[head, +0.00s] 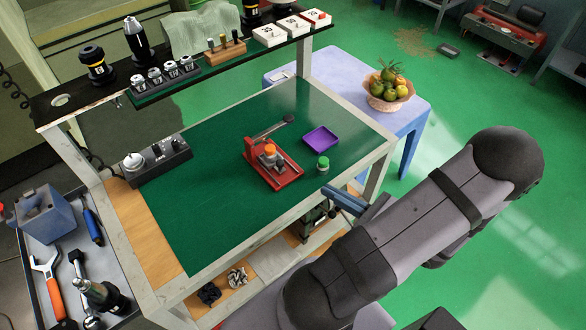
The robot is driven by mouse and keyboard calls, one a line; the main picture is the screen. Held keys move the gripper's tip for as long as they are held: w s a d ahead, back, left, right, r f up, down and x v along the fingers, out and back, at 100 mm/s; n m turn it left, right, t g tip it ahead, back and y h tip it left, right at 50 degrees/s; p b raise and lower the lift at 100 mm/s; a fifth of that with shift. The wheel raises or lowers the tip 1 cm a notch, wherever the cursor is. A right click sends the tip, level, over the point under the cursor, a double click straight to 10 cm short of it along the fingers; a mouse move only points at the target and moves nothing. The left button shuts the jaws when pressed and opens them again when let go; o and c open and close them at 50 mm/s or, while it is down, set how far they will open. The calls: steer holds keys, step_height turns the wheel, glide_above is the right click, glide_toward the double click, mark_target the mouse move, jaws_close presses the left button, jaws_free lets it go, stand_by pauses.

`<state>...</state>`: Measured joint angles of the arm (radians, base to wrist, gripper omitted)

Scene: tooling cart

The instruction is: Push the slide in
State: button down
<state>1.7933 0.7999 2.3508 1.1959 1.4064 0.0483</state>
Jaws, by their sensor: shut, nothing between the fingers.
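A small red fixture (272,168) stands on the green cart top, right of the middle. A grey part with an orange top (269,151) sits on it. A dark lever with a round black end (287,119) reaches from its back toward the upper right. I cannot tell at this size which part is the slide or how far in it is. My large grey arm crosses the lower right, in front of the cart.
A purple tray (321,138) and a green-topped cylinder (323,164) stand right of the fixture. A black control box (156,162) is at the left. A raised shelf (113,90) with tools runs along the back. The green top (205,215) in front and left is clear.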

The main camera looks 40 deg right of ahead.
steer(key=p, duration=0.4)
glide_toward(282, 161)
steer(key=shift+n, duration=0.3)
steer(key=x, duration=0.4)
steer(key=shift+a+f, duration=0.1)
steer(key=shift+a, duration=0.25)
steer(key=shift+w+f+p, duration=0.25)
steer(key=shift+w+p, duration=0.1)
steer(key=shift+w, duration=0.4)
steer(key=x, duration=0.3)
steer(key=shift+w+d+r+b, duration=0.15)
steer(key=shift+w+b, duration=0.15)
steer(key=shift+b, duration=0.1)
steer(key=shift+w+r, duration=0.1)
steer(key=shift+r, duration=0.05)
steer(key=shift+d, duration=0.1)
